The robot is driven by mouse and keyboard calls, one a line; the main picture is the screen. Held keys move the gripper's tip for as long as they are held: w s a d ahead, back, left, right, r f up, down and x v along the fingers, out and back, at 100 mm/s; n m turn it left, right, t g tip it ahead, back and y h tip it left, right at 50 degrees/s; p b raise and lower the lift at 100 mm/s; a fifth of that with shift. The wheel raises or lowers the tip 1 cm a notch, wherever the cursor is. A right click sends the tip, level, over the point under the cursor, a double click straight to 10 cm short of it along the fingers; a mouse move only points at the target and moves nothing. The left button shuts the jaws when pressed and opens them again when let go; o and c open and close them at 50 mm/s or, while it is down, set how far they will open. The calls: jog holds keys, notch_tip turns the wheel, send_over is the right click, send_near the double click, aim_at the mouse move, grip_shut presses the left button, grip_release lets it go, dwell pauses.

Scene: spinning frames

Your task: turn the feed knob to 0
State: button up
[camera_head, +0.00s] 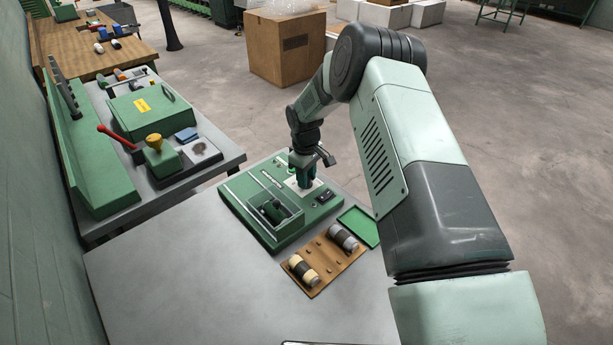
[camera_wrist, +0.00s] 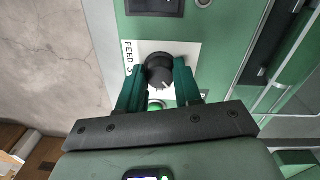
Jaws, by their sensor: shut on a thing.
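The feed knob (camera_wrist: 158,74) is round and black, on a white plate (camera_wrist: 192,52) lettered "FEED", in the wrist view. A small pale mark shows on the knob's lower right; I cannot read which number it points to. My gripper (camera_wrist: 160,72) has its two green fingers on either side of the knob, shut on it. In the head view my gripper (camera_head: 306,178) reaches down onto the right part of the green machine (camera_head: 235,202), and it hides the knob there.
A black switch (camera_head: 325,197) sits beside the plate. A green button (camera_wrist: 156,103) lies close below the knob in the wrist view. A wooden board (camera_head: 325,268) with several spools and a green tray (camera_head: 360,227) stand near the machine. The grey table (camera_head: 190,275) is clear at left.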

jog(key=o, duration=1)
jog(key=shift+o, duration=0.2)
notch_tip(320, 180, up, 11)
jog(key=shift+s, duration=0.2)
jog(key=shift+a+f, duration=0.1)
